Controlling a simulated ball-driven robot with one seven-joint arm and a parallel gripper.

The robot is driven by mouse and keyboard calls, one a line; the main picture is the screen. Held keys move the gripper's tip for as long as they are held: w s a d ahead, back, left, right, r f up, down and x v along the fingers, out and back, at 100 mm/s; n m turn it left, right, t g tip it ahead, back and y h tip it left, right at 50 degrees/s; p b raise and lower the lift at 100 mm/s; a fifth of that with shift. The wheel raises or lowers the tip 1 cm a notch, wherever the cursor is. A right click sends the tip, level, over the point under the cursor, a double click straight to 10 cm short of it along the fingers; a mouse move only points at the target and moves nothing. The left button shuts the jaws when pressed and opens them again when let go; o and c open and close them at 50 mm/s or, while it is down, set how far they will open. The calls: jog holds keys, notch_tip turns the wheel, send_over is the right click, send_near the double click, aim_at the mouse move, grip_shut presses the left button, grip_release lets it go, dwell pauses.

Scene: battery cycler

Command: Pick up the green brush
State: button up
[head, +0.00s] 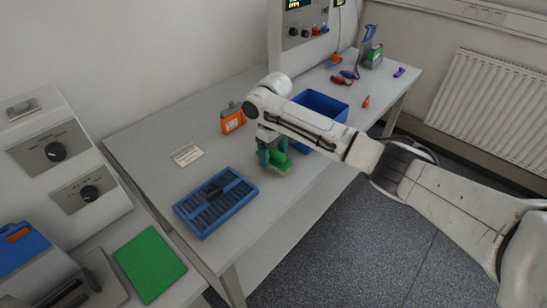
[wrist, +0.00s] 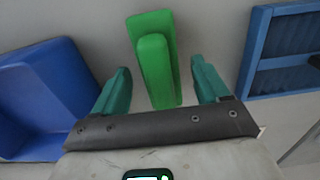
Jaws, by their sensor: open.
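The green brush (wrist: 155,62) lies on the table, with a raised handle along its top. In the wrist view it runs between the two teal fingers of my gripper (wrist: 160,90), with a gap on each side. In the head view the brush (head: 281,162) shows below and beside my gripper (head: 272,156), near the table's front edge, partly hidden by the fingers. My gripper is open, points down at the brush and holds nothing.
A blue bin (head: 322,103) stands right of my gripper. A blue slotted tray (head: 215,203) lies to the left. An orange container (head: 232,120) stands behind, and a small white card (head: 186,155) lies left of it. Bare table (head: 150,143) surrounds the card.

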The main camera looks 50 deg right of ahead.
jog(key=c, duration=1.2)
jog(key=shift+r, duration=0.45)
jog(key=s+a+r+p, duration=0.2)
jog(key=s+a+r, duration=0.3)
jog(key=s+r, duration=0.7)
jog(key=shift+s, duration=0.5)
jog(key=shift+a, duration=0.1)
